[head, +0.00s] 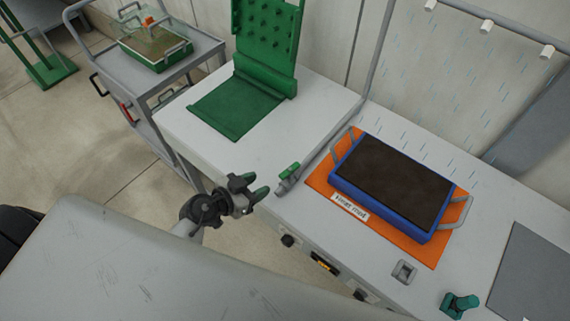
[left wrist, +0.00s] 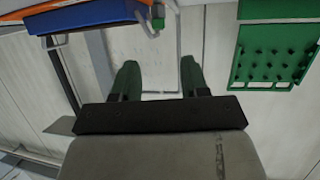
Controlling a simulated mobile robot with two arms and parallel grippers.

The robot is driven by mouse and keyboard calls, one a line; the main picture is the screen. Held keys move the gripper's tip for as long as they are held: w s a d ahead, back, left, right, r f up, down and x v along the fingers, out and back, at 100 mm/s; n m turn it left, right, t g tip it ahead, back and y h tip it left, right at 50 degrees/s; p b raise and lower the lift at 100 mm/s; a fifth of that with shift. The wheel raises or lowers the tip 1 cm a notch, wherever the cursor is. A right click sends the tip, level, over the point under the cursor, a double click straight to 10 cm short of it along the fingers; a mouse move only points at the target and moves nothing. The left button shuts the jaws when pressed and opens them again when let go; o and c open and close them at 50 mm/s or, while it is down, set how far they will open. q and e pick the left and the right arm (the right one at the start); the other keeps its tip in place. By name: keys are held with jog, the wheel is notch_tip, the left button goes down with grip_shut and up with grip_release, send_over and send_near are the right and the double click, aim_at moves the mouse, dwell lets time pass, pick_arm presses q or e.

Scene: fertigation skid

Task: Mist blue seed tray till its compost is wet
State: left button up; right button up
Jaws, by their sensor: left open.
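The blue seed tray (head: 385,215) sits on an orange mat (head: 322,180) on the bench, grey handles at both ends. Its compost (head: 400,182) looks dark brown and even. Thin blue mist streaks show around and behind the tray, below white nozzles (head: 486,26). A green-handled valve (head: 288,172) is at the bench edge, left of the mat. My left gripper (head: 254,186) is open and empty, just left of the valve and apart from it. Its green fingers (left wrist: 158,78) also show in the left wrist view, with the blue tray (left wrist: 85,14) at top left. My right gripper is out of view.
A green pegged stand (head: 240,105) is on the bench's back left. A trolley (head: 165,90) bears another green tray (head: 155,55). A teal valve (head: 460,305) and a small grey switch (head: 404,271) are at the bench front. A grey panel (head: 530,275) lies at right.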

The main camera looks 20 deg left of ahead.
aim_at(288, 170)
pick_arm(q)
jog(key=b+x, duration=0.1)
jog(key=x, duration=0.9)
jog(key=shift+w+d, duration=0.15)
jog(key=shift+w, duration=0.05)
jog(key=shift+c, duration=0.2)
grip_shut()
